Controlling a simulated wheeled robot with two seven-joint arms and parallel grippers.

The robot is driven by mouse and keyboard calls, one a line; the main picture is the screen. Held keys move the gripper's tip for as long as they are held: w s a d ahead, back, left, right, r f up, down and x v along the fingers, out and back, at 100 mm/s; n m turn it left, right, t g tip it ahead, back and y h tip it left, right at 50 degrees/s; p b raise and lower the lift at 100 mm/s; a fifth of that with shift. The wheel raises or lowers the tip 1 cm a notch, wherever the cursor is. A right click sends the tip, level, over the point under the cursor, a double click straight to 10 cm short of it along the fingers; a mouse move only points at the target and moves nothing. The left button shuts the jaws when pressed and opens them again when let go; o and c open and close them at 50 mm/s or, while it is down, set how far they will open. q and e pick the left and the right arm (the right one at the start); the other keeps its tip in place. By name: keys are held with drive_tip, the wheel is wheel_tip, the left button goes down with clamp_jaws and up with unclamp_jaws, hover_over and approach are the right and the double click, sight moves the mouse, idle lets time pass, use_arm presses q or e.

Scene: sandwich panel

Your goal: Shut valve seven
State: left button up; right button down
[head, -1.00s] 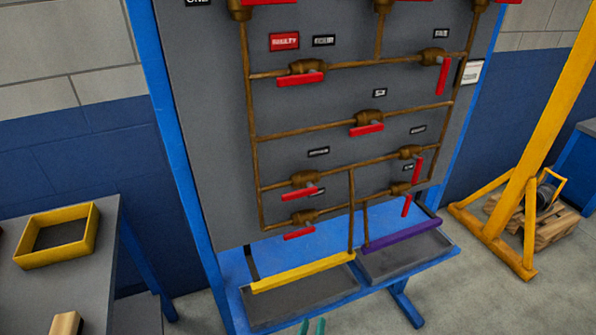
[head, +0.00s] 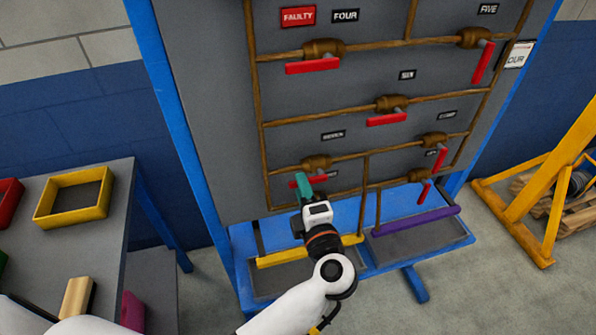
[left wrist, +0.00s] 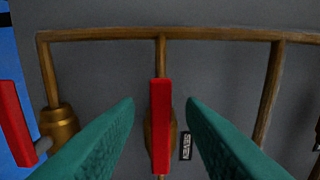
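Valve seven (head: 316,163) is a brass valve on the lower left of the grey panel, under a small label (head: 333,135) that seems to read SEVEN. Its red handle (head: 321,180) lies along its pipe and is partly hidden by my left gripper (head: 304,183). In the left wrist view the red handle (left wrist: 160,125) lies between the two teal fingers of the left gripper (left wrist: 160,105). The fingers are open, with a gap on each side of the handle. The valve body is mostly behind the handle. My right gripper is not in view.
Another valve (left wrist: 60,125) with a red handle (left wrist: 14,122) sits close by in the wrist view. A red FAULTY tag (head: 298,16) is above valve four. A table (head: 120,190) stands left.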

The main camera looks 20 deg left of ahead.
use_arm(q)
drive_tip(key=shift+p+x, duration=0.3)
drive_tip(key=shift+x, duration=1.9)
drive_tip(key=shift+c, duration=0.4)
clamp_jaws()
